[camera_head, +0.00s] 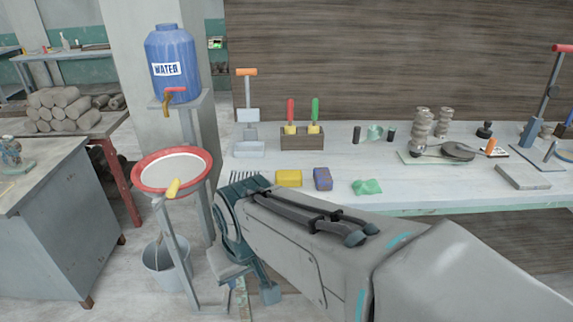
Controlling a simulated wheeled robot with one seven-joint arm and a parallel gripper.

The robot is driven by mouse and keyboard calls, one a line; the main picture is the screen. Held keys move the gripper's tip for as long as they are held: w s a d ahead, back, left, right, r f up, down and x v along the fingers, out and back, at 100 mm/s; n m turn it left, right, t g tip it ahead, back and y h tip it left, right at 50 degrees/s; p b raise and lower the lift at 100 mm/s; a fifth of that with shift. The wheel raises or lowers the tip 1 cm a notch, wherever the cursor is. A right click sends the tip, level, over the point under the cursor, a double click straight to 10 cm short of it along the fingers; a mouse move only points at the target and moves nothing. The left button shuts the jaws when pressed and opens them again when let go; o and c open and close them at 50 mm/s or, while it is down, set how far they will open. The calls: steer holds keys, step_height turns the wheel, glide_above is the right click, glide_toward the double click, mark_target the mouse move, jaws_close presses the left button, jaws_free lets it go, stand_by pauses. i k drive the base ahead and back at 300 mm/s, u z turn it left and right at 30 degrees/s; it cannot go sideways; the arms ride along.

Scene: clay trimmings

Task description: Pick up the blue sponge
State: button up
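The blue sponge (322,178), a small purplish-blue block, lies on the white workbench (460,195) near its front edge. It sits just right of a yellow sponge (288,177), with a narrow gap between them. My gripper (252,281) is at the end of my arm, in front of the bench and lower left of the blue sponge, apart from it. Its fingers are partly hidden by my own arm, so I cannot tell how far they are open. I see nothing held in it.
A green crumpled piece (367,187) lies right of the blue sponge. Behind stands a wooden holder (302,140) with red and green-handled tools. A red-rimmed basin (148,180) on a stand and a blue water barrel (172,55) are at left.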

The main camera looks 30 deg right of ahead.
mark_target(324, 180)
steer(key=z, duration=0.4)
steer(key=i, duration=0.7)
steer(key=z, duration=0.65)
steer(key=i, duration=0.45)
steer(key=z, duration=0.6)
